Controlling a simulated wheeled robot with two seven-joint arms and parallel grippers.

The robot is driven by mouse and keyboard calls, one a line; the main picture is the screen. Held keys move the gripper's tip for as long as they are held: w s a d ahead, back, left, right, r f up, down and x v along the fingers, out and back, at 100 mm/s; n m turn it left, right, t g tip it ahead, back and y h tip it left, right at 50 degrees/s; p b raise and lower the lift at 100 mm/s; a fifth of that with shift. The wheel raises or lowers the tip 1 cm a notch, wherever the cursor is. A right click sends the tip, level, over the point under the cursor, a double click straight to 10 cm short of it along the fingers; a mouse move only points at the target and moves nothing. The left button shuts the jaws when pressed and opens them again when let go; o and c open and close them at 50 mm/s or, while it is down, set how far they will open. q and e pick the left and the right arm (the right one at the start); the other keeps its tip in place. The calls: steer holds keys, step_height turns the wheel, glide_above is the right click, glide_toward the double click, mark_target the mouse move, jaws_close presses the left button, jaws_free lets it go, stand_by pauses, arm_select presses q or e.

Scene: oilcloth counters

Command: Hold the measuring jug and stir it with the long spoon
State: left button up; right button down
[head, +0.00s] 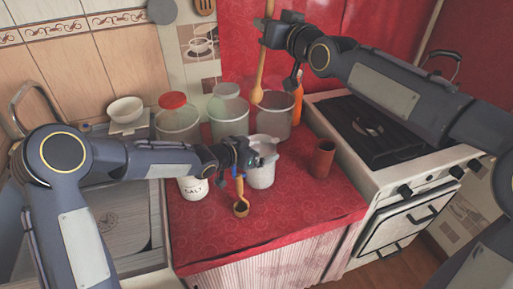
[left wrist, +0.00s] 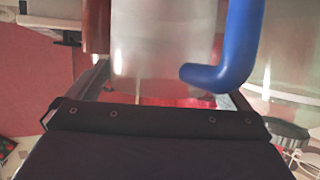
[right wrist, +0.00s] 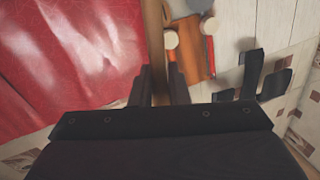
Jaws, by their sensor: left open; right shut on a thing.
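The measuring jug (head: 262,178) stands upright on the red counter, pale and translucent. In the left wrist view the jug (left wrist: 150,50) fills the middle, with its blue handle (left wrist: 238,45) to the right. My left gripper (head: 258,160) is open at the jug, which shows between its fingers; contact cannot be told. My right gripper (head: 268,40) is shut on the long wooden spoon (head: 260,70), held high behind the jug with its bowl end down. The spoon's shaft (right wrist: 154,45) also shows between the fingers in the right wrist view. The jug's inside is hidden.
Large clear canisters (head: 178,128) stand behind the jug, beside an orange bottle (head: 297,103). A brown cup (head: 322,160) is right, before the stove (head: 375,135). The counter's front (head: 290,220) is clear.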

arm_select(q)
steer(key=shift+c, duration=0.4)
steer(key=c, duration=1.3)
